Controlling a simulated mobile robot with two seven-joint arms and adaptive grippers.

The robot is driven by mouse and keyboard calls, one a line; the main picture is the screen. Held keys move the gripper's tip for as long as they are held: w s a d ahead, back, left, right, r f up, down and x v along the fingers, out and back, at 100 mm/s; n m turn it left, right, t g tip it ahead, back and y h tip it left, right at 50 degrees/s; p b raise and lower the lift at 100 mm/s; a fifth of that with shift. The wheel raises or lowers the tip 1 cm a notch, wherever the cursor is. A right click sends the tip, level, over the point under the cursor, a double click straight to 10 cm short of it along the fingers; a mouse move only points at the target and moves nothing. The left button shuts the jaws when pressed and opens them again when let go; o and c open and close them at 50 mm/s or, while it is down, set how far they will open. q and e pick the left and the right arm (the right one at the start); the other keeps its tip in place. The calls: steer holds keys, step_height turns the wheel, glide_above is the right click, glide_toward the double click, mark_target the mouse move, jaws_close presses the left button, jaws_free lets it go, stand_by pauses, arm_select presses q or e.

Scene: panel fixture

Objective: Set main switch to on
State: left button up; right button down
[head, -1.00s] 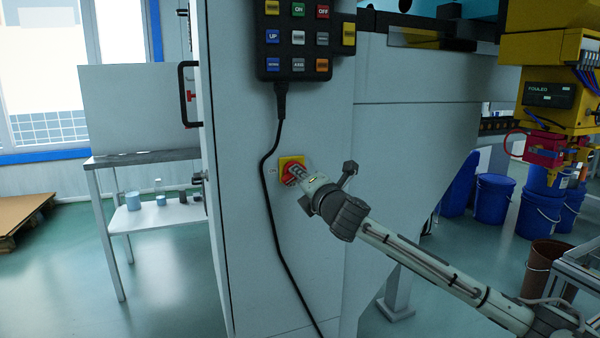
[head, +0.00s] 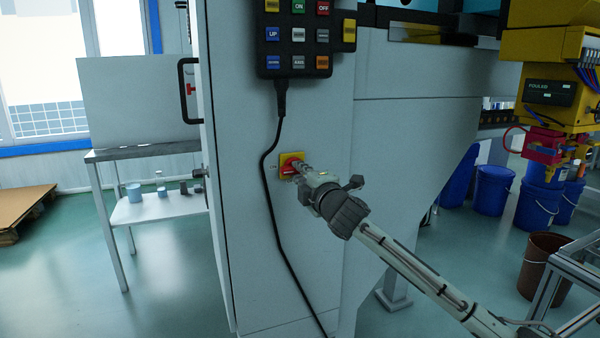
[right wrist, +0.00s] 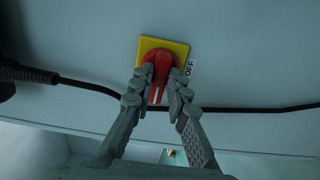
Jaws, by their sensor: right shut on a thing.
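The main switch is a red rotary handle (right wrist: 158,80) on a yellow square plate (head: 285,160), fixed to the light grey cabinet side. In the right wrist view the plate (right wrist: 178,47) has an "OFF" label (right wrist: 189,68) beside it. My right gripper (head: 298,167) reaches in from the lower right. In the right wrist view its two fingers (right wrist: 160,88) are shut on the red handle, one on each side. In the head view the gripper hides part of the handle. My left gripper is not in view.
A black button pendant (head: 296,45) hangs above the switch. Its cable (head: 270,215) runs down the cabinet close to the switch and passes behind my fingers in the wrist view. A black door handle (head: 184,92) is at left. Blue buckets (head: 490,190) stand at right.

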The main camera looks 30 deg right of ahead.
stand_by(0.3)
steer(key=c, duration=1.5)
jaws_free()
steer(key=v, duration=1.2)
